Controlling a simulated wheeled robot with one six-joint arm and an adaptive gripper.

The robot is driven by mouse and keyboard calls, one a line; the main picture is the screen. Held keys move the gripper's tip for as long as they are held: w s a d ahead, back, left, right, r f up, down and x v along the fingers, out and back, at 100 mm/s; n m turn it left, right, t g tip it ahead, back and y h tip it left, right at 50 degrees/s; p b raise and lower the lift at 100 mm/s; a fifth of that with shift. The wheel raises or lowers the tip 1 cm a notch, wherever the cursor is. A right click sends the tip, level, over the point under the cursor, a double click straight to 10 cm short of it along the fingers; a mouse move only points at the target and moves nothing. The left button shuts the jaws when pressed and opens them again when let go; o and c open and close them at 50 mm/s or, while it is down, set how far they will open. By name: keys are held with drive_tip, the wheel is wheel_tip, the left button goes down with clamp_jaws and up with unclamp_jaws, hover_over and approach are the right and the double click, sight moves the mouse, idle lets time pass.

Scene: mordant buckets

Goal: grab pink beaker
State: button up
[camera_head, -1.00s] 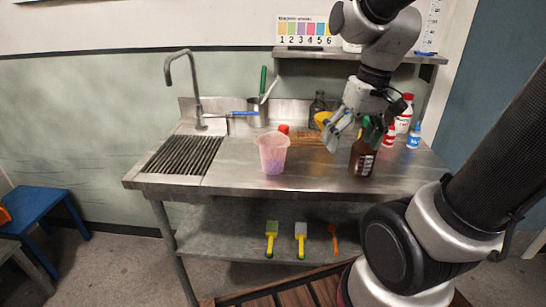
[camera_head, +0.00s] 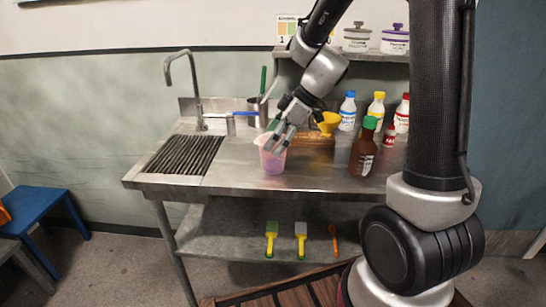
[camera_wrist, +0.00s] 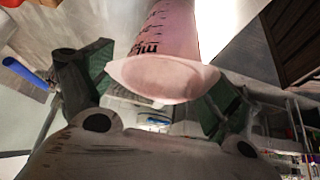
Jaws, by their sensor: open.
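The pink beaker (camera_head: 271,160) is translucent and stands upright on the steel counter, right of the drain grooves. My gripper (camera_head: 277,141) is open at the beaker's upper part, its fingers pointing down and overlapping the rim in the head view. In the wrist view the beaker (camera_wrist: 165,65) shows with its rim towards the camera and printed marks on its side. My open gripper's fingers (camera_wrist: 160,90) lie to either side of the rim. I cannot tell whether either finger touches it.
A brown bottle with a green cap (camera_head: 363,150) stands right of the beaker. A wooden tray (camera_head: 312,142) and a yellow funnel (camera_head: 327,122) are behind it. Several white bottles stand at the back right. A tap (camera_head: 190,85) rises at the left. The front counter is clear.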

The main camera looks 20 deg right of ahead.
drive_tip(key=x, duration=0.4)
drive_tip(key=shift+a+f, duration=0.15)
drive_tip(key=shift+f, duration=0.1)
drive_tip(key=shift+s, duration=0.1)
drive_tip(key=c, duration=0.9)
drive_tip(key=shift+c, duration=0.2)
